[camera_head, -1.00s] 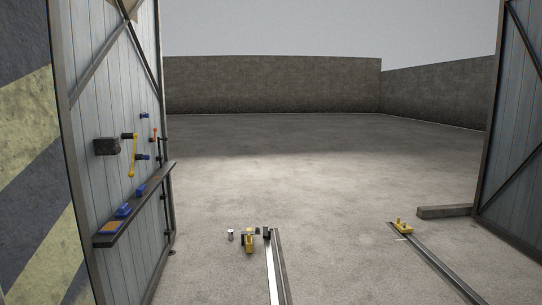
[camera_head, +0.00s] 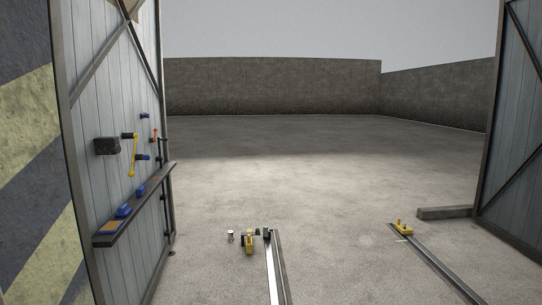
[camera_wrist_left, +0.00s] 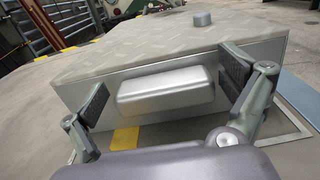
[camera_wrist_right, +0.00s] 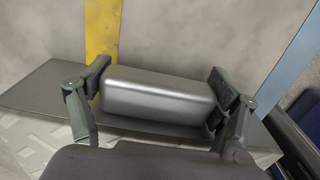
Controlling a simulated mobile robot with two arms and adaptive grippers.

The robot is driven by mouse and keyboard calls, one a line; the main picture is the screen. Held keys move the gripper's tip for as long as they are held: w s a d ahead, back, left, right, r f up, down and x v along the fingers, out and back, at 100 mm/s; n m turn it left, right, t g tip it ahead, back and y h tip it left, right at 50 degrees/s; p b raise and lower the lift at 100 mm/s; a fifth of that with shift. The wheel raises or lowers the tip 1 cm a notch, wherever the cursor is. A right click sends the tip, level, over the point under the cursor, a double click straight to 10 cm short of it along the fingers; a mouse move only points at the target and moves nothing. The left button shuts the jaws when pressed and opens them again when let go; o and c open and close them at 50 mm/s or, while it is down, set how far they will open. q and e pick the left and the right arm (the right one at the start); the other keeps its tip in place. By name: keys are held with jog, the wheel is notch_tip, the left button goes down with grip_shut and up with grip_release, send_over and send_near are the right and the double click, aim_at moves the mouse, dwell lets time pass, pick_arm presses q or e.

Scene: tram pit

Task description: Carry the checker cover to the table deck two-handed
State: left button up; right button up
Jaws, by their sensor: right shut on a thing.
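The checker cover (camera_wrist_left: 150,48) shows in the left wrist view as a grey slab with a patterned top face and a small grey knob on it. A silver block-shaped handle (camera_wrist_left: 165,92) sits on its near side. My left gripper (camera_wrist_left: 163,76) is open, with one finger at each side of this handle and gaps between. In the right wrist view, my right gripper (camera_wrist_right: 160,74) is shut on the other silver handle (camera_wrist_right: 158,97) of the cover (camera_wrist_right: 45,90), its fingers against both ends. The head view shows neither gripper nor the cover. I cannot make out the table deck.
Yellow floor marks show in the left wrist view (camera_wrist_left: 125,138) and right wrist view (camera_wrist_right: 102,30). The head view shows an open gate, its left leaf carrying a tool shelf (camera_head: 135,205). Rails (camera_head: 277,265) with yellow blocks (camera_head: 249,243) lie on the ground; the yard beyond is clear.

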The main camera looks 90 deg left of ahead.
pick_arm(q)
jog(key=shift+f, duration=0.1)
pick_arm(e)
jog(key=shift+w+r, duration=0.1)
jog(key=shift+r, duration=0.05)
pick_arm(q)
jog(key=shift+s+f, duration=0.15)
jog(key=shift+f, duration=0.1)
pick_arm(e)
jog(key=o, duration=1.6)
jog(key=shift+f, duration=0.2)
pick_arm(q)
jog(key=shift+a+r, duration=0.1)
jog(key=shift+r, duration=0.05)
pick_arm(e)
jog(key=shift+o, duration=1.3)
jog(key=shift+a+r, duration=0.1)
jog(key=shift+o, duration=0.2)
pick_arm(q)
jog(key=shift+r, duration=0.1)
jog(key=shift+a, duration=1.35)
jog(key=shift+s+a, duration=0.15)
jog(key=shift+s, duration=3.35)
